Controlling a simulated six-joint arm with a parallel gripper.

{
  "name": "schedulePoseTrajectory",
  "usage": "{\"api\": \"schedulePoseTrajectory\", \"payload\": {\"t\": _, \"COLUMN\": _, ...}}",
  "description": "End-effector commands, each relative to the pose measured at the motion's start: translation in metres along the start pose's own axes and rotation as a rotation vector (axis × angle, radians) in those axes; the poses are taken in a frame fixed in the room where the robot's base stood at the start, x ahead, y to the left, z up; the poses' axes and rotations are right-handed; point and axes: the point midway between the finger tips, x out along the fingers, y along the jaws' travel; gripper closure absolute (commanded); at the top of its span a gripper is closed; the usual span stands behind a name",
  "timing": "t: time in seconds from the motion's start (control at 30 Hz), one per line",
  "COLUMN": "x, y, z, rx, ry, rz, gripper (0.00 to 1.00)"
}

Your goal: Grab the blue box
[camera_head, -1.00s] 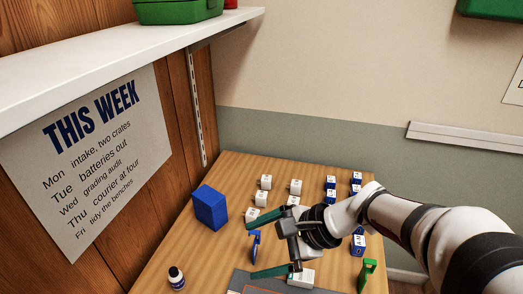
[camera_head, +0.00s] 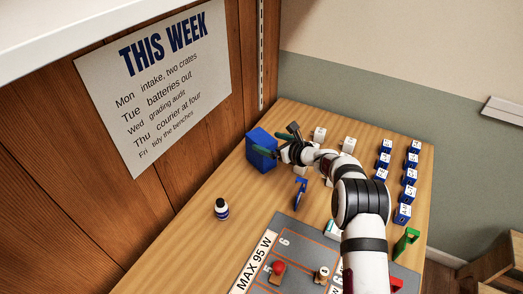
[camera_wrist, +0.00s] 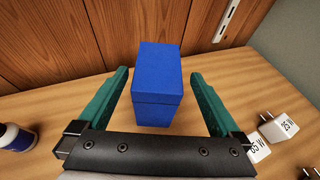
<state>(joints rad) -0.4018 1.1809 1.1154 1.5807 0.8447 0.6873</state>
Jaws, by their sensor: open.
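The blue box (camera_head: 261,148) stands upright on the wooden table near the wood-panelled wall. In the wrist view the blue box (camera_wrist: 158,85) sits between the two green fingers of my gripper (camera_wrist: 160,88). The fingers are open, one on each side, with a visible gap to the box on both sides. In the head view my gripper (camera_head: 274,145) is right at the box, and one finger partly covers the box's front. The box rests on the table.
White chargers (camera_wrist: 278,126) stand just right of my gripper. Blue-and-white blocks (camera_head: 381,161) line the right side. A grey mat (camera_head: 309,238) lies in front. The panelled wall (camera_head: 190,120) is close behind the box.

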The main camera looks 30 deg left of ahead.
Motion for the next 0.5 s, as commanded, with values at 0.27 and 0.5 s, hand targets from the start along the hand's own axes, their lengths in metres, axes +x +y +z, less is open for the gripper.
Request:
{"api": "schedulePoseTrajectory", "payload": {"t": 0.27, "x": 0.043, "y": 0.003, "z": 0.003, "rx": -0.001, "ry": 0.0, "rz": 0.002, "gripper": 0.0}}
{"api": "schedulePoseTrajectory", "payload": {"t": 0.5, "x": 0.044, "y": 0.003, "z": 0.003, "rx": 0.0, "ry": 0.0, "rz": 0.001, "gripper": 0.02}}
